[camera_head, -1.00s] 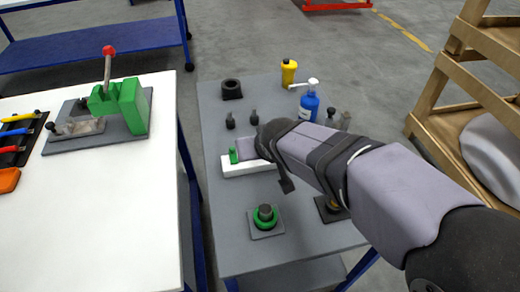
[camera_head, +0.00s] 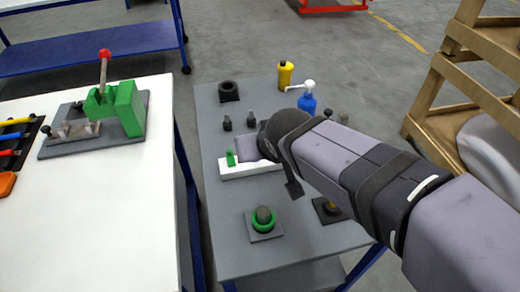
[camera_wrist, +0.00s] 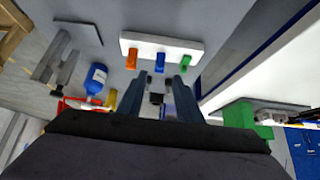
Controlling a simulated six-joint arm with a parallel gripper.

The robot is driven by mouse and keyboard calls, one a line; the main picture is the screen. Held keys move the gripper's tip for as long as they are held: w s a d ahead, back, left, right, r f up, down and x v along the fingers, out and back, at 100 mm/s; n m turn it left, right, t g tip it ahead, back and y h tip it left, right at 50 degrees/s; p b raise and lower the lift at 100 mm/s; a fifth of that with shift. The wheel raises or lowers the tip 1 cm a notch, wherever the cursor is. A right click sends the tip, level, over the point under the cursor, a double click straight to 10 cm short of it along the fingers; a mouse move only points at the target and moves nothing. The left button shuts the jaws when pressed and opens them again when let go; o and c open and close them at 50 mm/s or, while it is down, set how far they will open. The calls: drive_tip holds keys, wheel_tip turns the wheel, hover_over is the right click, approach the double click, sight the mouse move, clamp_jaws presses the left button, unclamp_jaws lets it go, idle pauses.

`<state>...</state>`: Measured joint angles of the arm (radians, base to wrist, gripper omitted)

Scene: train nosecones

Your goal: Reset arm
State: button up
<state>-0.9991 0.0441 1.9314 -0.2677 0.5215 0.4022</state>
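My gripper (camera_wrist: 159,82) shows in the wrist view with its two fingers apart and nothing clearly held between them. A small dark post (camera_wrist: 156,99) shows between the fingers, seemingly farther off. In the head view my arm reaches over the grey table (camera_head: 300,252) from the right, and its forearm hides the gripper. A white block (camera_head: 234,172) lies under the arm with a green peg (camera_head: 230,158) showing. In the wrist view the white block (camera_wrist: 192,47) carries an orange peg (camera_wrist: 131,60), a blue peg (camera_wrist: 160,61) and a green peg (camera_wrist: 186,64).
A blue bottle (camera_head: 307,102) and yellow bottle (camera_head: 285,75) stand at the table's back. A black ring (camera_head: 229,91), small dark posts (camera_head: 227,123) and a green-ringed fixture (camera_head: 263,224) are nearby. Left is a white table (camera_head: 95,225) with a green clamp (camera_head: 124,107); right, wooden shelving (camera_head: 432,105).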

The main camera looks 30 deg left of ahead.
idle(0.5)
drive_tip(key=w+d+f+m+h+p, duration=0.1)
drive_tip(key=w+d, duration=0.3)
drive_tip(key=d, duration=0.5)
drive_tip(key=w+d+f+m+h+p, duration=0.1)
drive_tip(key=w+d+f+m, duration=0.2)
drive_tip(key=d, duration=0.7)
drive_tip(key=w+d+f+m+g+h+p, duration=0.1)
drive_tip(key=w+d, duration=0.4)
drive_tip(key=d, duration=0.5)
wheel_tip(320, 180, down, 2)
drive_tip(key=shift+d+f+m+h, duration=0.1)
drive_tip(key=shift+m+h, duration=0.5)
drive_tip(key=shift+m, duration=0.3)
drive_tip(key=s+d+f+m+g+b, duration=0.1)
drive_tip(key=s+d+f, duration=0.2)
drive_tip(key=s, duration=0.3)
drive_tip(key=s+d+f+g+h+b, duration=0.1)
drive_tip(key=s+d+f+g, duration=0.1)
drive_tip(key=s+d+f, duration=0.3)
drive_tip(key=s+d+f+m+g+b, duration=0.1)
drive_tip(key=s+d+f, duration=0.1)
drive_tip(key=s, duration=0.6)
wheel_tip(320, 180, up, 15)
drive_tip(key=p, duration=1.4)
drive_tip(key=shift+s+d+f, duration=0.2)
